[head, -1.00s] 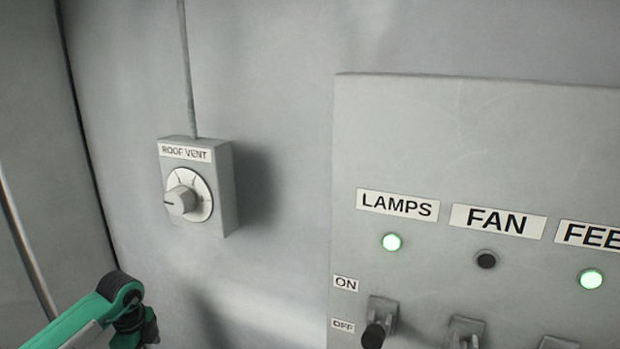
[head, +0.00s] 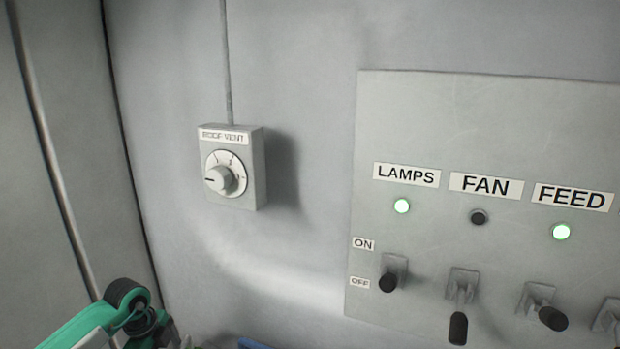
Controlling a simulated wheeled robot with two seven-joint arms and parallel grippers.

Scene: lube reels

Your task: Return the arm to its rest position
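My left arm (head: 110,318), green with dark joints, comes in at the bottom left of the head view. Its gripper is below the picture edge, so its fingers are hidden. My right arm and gripper do not show. The arm is low, below and to the left of the roof vent box (head: 230,168), and apart from it. The box's round knob (head: 218,180) has its pointer mark toward the left.
A grey switch panel (head: 480,120) fills the right side, with LAMPS, FAN and FEED labels. Toggle levers stick out below. The wall between box and panel is clear.

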